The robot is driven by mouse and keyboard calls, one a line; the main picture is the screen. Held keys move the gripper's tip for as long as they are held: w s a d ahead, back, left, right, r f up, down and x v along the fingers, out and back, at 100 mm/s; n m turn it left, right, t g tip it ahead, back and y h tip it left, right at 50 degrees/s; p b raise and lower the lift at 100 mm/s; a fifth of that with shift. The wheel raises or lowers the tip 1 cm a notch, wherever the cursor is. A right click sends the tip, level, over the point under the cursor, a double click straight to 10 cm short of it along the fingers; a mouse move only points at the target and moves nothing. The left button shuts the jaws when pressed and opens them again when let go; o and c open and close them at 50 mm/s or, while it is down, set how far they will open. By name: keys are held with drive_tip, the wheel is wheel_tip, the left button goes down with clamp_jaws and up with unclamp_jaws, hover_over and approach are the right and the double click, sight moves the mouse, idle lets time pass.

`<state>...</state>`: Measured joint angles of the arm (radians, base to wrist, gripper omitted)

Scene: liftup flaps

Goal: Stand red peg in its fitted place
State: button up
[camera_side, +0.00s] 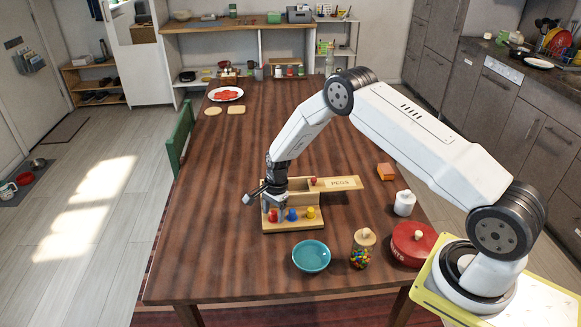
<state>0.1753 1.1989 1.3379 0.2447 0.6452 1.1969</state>
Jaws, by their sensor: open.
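A wooden peg box (292,225) stands in the middle of the table. Its front ledge carries a red peg (272,216), a blue peg (292,215) and a yellow peg (311,213) in a row. My gripper (271,206) is open, pointing down just above the red peg at the left end; whether the fingers touch it I cannot tell. My gripper hides part of the box's left side. A flap marked PEGS (340,183) extends to the right from the box's top, with a small red knob (314,182) at its left end.
A teal bowl (311,257), a jar of coloured sweets (361,250) and a red lidded tin (412,244) stand in front and to the right. A white roll (404,203) and an orange block (386,171) lie right.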

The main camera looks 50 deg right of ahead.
drive_tip(key=shift+f, duration=0.15)
drive_tip(key=shift+c, duration=0.2)
clamp_jaws()
idle(0.5)
drive_tip(key=shift+w+r, duration=0.1)
drive_tip(key=shift+r, duration=0.85)
drive_tip(key=s+a+r, duration=0.1)
drive_tip(key=s+r, duration=1)
drive_tip(key=s, duration=0.3)
drive_tip(key=shift+a, duration=0.25)
